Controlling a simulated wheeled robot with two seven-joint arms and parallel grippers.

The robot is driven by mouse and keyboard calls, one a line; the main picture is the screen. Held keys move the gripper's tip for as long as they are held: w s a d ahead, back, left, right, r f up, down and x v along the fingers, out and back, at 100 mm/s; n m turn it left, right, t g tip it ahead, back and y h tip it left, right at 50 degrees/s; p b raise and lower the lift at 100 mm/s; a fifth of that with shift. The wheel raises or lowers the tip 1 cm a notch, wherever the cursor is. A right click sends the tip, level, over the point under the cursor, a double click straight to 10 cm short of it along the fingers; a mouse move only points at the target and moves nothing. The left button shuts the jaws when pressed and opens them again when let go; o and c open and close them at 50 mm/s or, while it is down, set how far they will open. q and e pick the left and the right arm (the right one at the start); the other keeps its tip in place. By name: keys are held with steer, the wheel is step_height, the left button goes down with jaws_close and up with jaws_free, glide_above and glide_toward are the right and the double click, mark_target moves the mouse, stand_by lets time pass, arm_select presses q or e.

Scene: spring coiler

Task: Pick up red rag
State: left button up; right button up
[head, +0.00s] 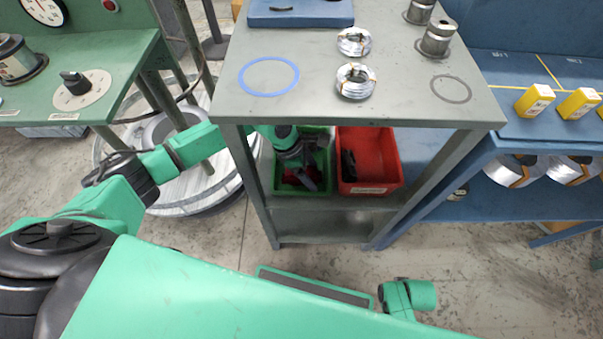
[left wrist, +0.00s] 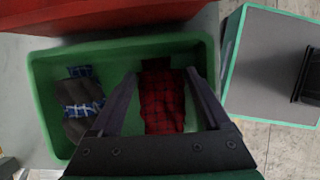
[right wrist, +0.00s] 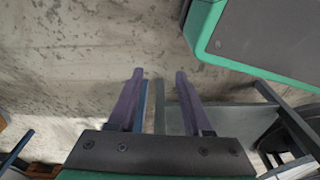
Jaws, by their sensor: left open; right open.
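The red checked rag (left wrist: 162,100) lies in a green bin (left wrist: 45,75), seen in the left wrist view. In the head view the green bin (head: 290,187) stands on the shelf under the grey table, and only a dark red part of the rag shows there. My left gripper (left wrist: 160,82) is open, with its fingers on either side of the rag in the picture; I cannot tell whether they touch it. In the head view my left gripper (head: 305,180) reaches into the green bin. My right gripper (right wrist: 158,75) is open and empty, above the floor.
A blue and grey checked rag (left wrist: 82,105) lies at the left in the green bin. A red bin (head: 368,150) with a dark item stands right beside it. The grey tabletop (head: 400,65) and table legs close in the shelf from above and the sides.

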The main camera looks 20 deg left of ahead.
arm_select(q)
steer(key=shift+r, duration=0.1)
steer(key=c, duration=1.1)
